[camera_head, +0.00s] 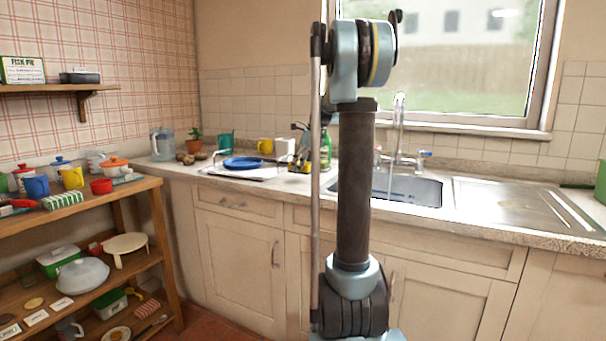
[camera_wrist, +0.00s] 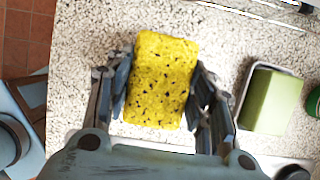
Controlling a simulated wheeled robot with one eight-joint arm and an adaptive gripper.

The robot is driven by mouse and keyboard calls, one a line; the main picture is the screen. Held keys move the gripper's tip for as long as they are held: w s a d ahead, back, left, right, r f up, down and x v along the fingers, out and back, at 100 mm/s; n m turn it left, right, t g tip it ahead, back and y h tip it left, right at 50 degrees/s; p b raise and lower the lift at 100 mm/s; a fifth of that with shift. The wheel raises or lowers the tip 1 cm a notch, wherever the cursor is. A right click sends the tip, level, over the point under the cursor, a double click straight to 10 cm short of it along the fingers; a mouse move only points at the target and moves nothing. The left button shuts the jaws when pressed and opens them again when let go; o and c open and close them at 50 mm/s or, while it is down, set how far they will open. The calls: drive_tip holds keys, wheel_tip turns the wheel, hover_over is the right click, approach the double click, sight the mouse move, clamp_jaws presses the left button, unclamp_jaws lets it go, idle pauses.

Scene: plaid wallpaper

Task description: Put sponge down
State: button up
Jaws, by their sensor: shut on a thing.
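A yellow sponge with dark specks (camera_wrist: 161,82) is between the two fingers of my gripper (camera_wrist: 162,100) in the wrist view. The fingers are shut on its long sides. The speckled countertop (camera_wrist: 85,60) lies below it; I cannot tell whether the sponge touches it. In the head view my arm stands in front of the counter and hides part of it, and I cannot make out the sponge clearly there.
A green block in a pale dish (camera_wrist: 270,100) sits right of my gripper, with a green item (camera_wrist: 314,101) at the edge. The head view shows the sink (camera_head: 415,188), a blue plate (camera_head: 243,163) and wooden shelves (camera_head: 140,187). Countertop above the sponge is clear.

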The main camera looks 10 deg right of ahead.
drive_tip(key=shift+f, duration=1.3)
drive_tip(key=shift+f, duration=0.35)
drive_tip(key=shift+s+f, duration=0.15)
drive_tip(key=shift+f, duration=0.05)
drive_tip(key=o, duration=1.4)
drive_tip(key=shift+f, duration=0.1)
drive_tip(key=shift+r, duration=0.35)
drive_tip(key=v, duration=1.7)
drive_tip(key=shift+d+r, duration=0.25)
drive_tip(key=shift+d, duration=0.05)
